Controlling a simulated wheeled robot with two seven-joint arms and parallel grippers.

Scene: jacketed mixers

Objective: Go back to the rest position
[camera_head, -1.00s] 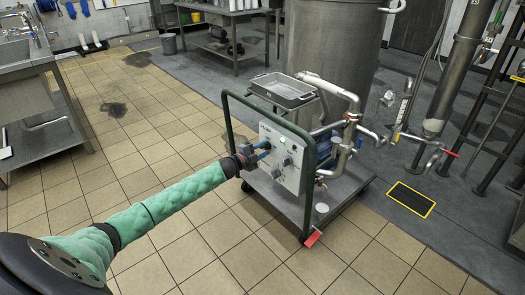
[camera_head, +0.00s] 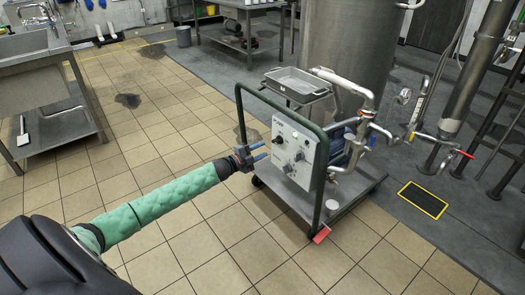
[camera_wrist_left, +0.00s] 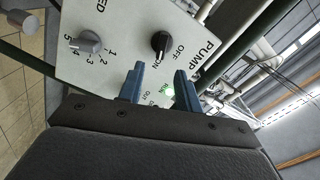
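The pump cart's white control panel (camera_head: 305,172) faces my left arm in the head view. My right gripper is not in view.
The cart's dark green handle frame (camera_head: 318,195) stands close to my left gripper. A steel sink bench (camera_head: 50,130) is left. Tiled floor between is clear.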

